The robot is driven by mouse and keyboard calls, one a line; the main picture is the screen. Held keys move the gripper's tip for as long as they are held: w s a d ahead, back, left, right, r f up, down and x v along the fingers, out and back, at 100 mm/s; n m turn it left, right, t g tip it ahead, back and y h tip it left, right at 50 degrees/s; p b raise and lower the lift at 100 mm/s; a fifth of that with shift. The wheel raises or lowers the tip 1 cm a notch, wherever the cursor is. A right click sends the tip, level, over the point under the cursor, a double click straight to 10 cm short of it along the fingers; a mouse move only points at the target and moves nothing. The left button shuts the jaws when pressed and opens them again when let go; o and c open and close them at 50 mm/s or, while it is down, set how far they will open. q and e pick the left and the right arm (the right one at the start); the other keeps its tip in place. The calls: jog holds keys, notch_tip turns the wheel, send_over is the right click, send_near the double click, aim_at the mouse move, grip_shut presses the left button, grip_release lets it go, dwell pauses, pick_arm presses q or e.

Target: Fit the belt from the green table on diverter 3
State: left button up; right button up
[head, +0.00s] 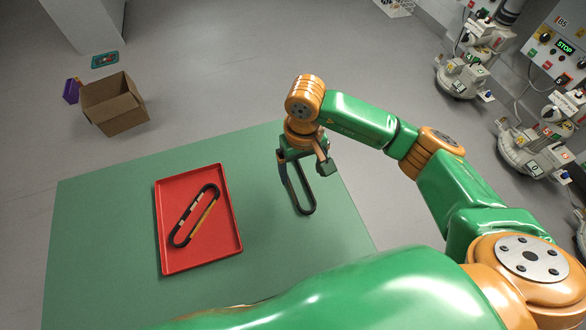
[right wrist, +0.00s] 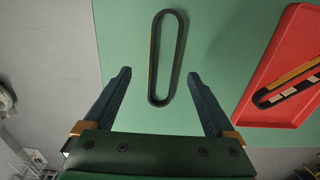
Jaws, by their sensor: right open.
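A plain dark belt (head: 309,190), a long closed loop, lies on the green table (head: 285,245) near its right side. My right gripper (head: 308,163) is above the belt's far end, open. In its wrist view the fingertips (right wrist: 160,75) stand on either side of the belt, apart from it. A second belt (head: 206,212), with white and yellow patches, lies in the red tray. My left gripper is out of view. I cannot tell which machine is diverter 3.
The red tray (head: 163,235) lies on the table's left half. White machines (head: 535,150) with control panels stand along the right. An open cardboard box (head: 118,118) and a purple item (head: 71,91) are on the floor at the far left. Grey floor lies between table and machines.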

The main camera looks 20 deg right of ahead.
aim_at(300, 189)
jog(key=f, duration=0.1)
jog(key=s+f+p, duration=0.1)
jog(key=f, duration=0.2)
jog(key=shift+s+a, duration=0.15)
jog(key=shift+a, duration=0.1)
jog(key=shift+f, duration=0.35)
jog(key=shift+w+f, duration=0.15)
jog(key=shift+w, duration=0.2)
jog(key=shift+s, duration=0.15)
jog(key=c, duration=1.4)
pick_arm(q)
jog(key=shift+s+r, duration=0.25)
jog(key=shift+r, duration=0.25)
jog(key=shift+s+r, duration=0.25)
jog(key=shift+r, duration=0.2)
pick_arm(e)
grip_shut()
